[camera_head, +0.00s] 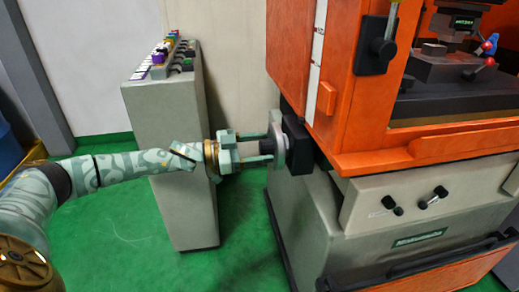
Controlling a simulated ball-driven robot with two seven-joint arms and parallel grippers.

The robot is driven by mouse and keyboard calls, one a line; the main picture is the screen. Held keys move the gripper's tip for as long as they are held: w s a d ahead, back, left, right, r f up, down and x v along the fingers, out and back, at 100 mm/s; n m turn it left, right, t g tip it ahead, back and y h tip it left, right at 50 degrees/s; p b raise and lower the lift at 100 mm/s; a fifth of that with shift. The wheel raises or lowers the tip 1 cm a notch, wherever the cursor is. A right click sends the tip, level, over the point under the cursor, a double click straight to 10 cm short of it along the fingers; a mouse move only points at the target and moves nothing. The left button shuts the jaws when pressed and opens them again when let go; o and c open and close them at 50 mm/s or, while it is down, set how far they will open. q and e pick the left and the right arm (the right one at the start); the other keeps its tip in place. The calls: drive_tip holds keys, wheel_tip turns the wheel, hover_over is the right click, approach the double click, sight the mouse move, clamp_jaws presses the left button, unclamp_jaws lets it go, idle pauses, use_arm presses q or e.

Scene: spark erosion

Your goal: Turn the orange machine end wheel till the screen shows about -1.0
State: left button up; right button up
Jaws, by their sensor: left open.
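The orange machine (351,100) fills the right side. On its left end a round grey wheel (280,143) sits edge-on against a black housing (298,146). My left gripper (268,147) reaches in from the left at the wheel. Its two fingers are apart, one above the other, with the tips at the wheel's near face; I cannot tell whether they touch it. A small dark panel with green characters (464,22) shows inside the machine at the upper right, too small to read. My right gripper is not in view.
A grey pedestal (172,160) with several coloured buttons on top stands behind my left arm. The orange door frame and its black handle (376,45) are right of the wheel. Small black knobs (433,198) are on the lower cabinet. Green floor (240,245) is clear below the gripper.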

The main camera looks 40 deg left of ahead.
use_arm(q)
drive_tip(key=c, duration=1)
drive_tip(key=shift+o, duration=0.2)
drive_tip(key=shift+r+m+p, duration=0.2)
drive_tip(key=shift+m+p, duration=0.4)
drive_tip(key=shift+m, duration=0.2)
drive_tip(key=shift+f+m, duration=0.1)
drive_tip(key=shift+m, duration=0.3)
drive_tip(key=shift+f, duration=0.1)
drive_tip(key=o, duration=1)
drive_tip(key=shift+f, duration=0.1)
drive_tip(key=shift+c, duration=0.2)
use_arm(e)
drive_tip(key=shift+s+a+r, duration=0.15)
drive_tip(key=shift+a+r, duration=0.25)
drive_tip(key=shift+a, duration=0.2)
